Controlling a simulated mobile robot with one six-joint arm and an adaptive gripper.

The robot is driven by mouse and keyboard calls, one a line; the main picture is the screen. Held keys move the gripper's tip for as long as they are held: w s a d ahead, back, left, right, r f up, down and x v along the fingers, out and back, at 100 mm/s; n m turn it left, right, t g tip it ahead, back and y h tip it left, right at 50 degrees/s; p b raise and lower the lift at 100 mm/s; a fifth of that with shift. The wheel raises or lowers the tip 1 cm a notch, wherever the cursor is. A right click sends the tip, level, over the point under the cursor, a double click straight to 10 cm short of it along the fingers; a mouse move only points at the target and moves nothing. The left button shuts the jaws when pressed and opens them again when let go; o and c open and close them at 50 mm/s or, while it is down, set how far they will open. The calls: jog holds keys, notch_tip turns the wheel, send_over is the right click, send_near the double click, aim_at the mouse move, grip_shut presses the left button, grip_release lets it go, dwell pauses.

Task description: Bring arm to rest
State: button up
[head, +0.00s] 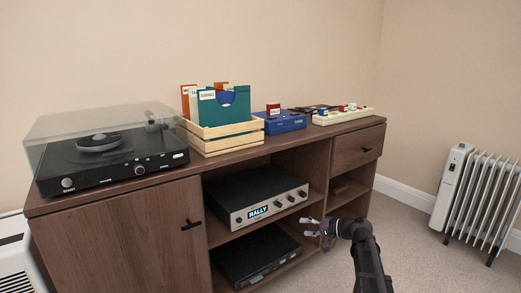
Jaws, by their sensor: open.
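My gripper (316,232) is in the head view at the lower middle right, in front of the cabinet's open shelves. Its fingers point left and are open, with nothing seen between them. My arm comes up from the bottom edge behind it. The wooden cabinet (120,222) stands along the wall, and my gripper looks apart from it, though the exact gap is hard to tell.
An amplifier (255,199) and a black unit (250,256) fill the shelves. A radiator (478,198) stands right. Carpet between is clear.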

jog(key=s+d+r+n+g+h+p, duration=0.15)
jog(key=s+g+h+p, duration=0.25)
jog(key=s+h+p, duration=0.65)
jog(key=s+a+r+n+g+h+p, duration=0.1)
jog(key=s+r+n+g+h+p, duration=0.35)
jog(key=s, duration=1.05)
notch_tip(320, 180, up, 35)
jog(key=m+t+y+p, duration=0.1)
jog(key=m+y+p, duration=0.1)
jog(key=p, duration=3.6)
jog(key=shift+w+d+f+m, duration=0.2)
jog(key=shift+w+d+m, duration=0.1)
jog(key=shift+t, duration=0.25)
